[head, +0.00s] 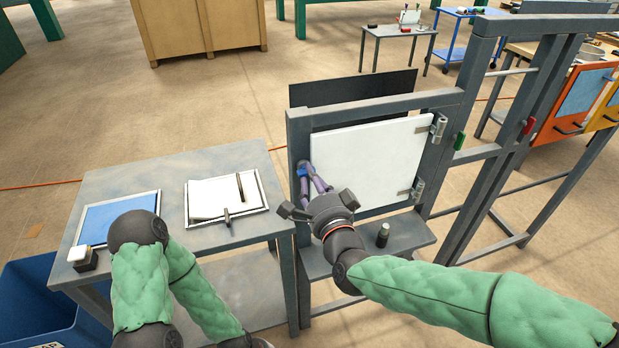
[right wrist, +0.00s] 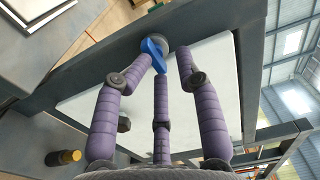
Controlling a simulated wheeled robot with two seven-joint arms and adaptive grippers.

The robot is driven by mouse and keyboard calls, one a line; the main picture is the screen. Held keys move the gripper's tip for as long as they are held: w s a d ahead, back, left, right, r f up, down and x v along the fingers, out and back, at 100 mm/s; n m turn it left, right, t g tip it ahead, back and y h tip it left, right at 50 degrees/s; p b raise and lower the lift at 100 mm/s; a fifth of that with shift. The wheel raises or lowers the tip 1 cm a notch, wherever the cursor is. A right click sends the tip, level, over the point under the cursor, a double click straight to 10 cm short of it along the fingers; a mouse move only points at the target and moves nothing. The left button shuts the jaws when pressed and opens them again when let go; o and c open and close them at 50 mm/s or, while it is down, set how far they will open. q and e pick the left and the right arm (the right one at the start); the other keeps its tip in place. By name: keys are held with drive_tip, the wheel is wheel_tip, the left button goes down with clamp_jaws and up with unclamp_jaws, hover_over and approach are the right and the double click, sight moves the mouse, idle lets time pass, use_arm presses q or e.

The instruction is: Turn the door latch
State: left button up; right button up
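The white door (head: 370,155) sits in a grey frame, with hinges on its right side; it also shows in the right wrist view (right wrist: 215,75). The blue door latch (head: 302,171) is at the door's left edge, with a round grey base on the frame. In the right wrist view the latch (right wrist: 154,55) lies between the purple fingertips of my right gripper (right wrist: 167,62). The fingers are spread, one close beside the latch and another apart from it. Contact is unclear. In the head view my right gripper (head: 312,180) is at the latch. My left gripper is out of view.
A small dark bottle (head: 383,235) stands on the grey shelf (head: 410,232) below the door. Frame posts (head: 490,120) stand at right.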

drive_tip(key=shift+v, duration=2.2)
drive_tip(key=shift+f, duration=0.2)
drive_tip(key=v, duration=1.2)
